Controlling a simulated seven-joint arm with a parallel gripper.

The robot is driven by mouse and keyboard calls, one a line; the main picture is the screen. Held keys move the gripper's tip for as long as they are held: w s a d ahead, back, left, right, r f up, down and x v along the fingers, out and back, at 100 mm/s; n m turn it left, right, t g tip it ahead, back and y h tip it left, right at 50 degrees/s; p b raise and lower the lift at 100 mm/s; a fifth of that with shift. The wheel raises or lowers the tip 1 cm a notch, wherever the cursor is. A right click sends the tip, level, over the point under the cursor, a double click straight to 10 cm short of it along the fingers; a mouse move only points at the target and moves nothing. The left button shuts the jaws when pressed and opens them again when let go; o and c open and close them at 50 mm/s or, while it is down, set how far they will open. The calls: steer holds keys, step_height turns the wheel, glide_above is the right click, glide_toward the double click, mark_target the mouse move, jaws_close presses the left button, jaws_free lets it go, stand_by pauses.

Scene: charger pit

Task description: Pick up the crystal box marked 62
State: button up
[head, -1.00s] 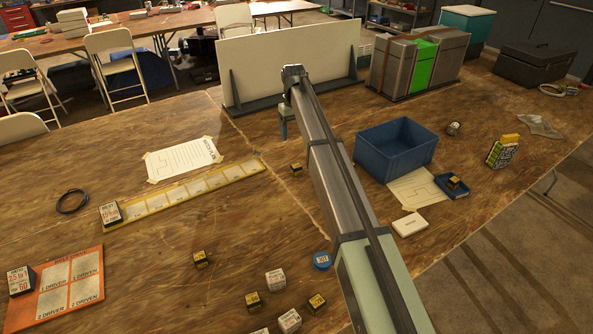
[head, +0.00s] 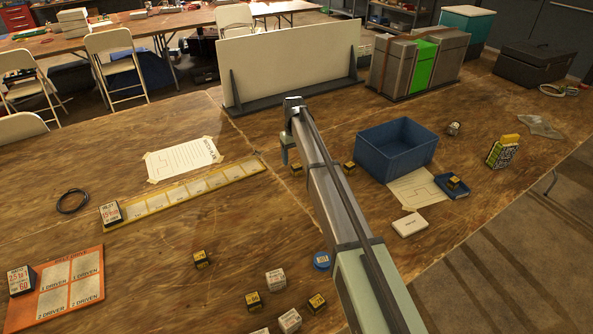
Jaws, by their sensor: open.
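One sits at left of centre (head: 201,259), two near the front (head: 253,299) (head: 317,302), and one left of the blue bin (head: 349,167). Another rests on a small blue tray (head: 454,182). A further one (head: 296,169) is close beside my gripper, partly covered by the arm. The numbers are too small to read, so I cannot tell which is marked 62. My gripper (head: 285,157) points down, open, over the table near that partly covered box; its fingers are small and partly hidden.
A blue bin (head: 396,150) stands right of my arm. A yellow-edged strip (head: 185,191) and an orange card (head: 70,290) are at left. An upright white panel (head: 290,65) stands behind the gripper.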

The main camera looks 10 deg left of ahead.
mark_target(296, 165)
steer(key=shift+s+d+f, duration=0.1)
steer(key=shift+d+f, duration=0.1)
steer(key=shift+f, duration=1.05)
steer(key=shift+d+f, duration=0.15)
steer(key=shift+f, duration=1.1)
steer(key=c, duration=1)
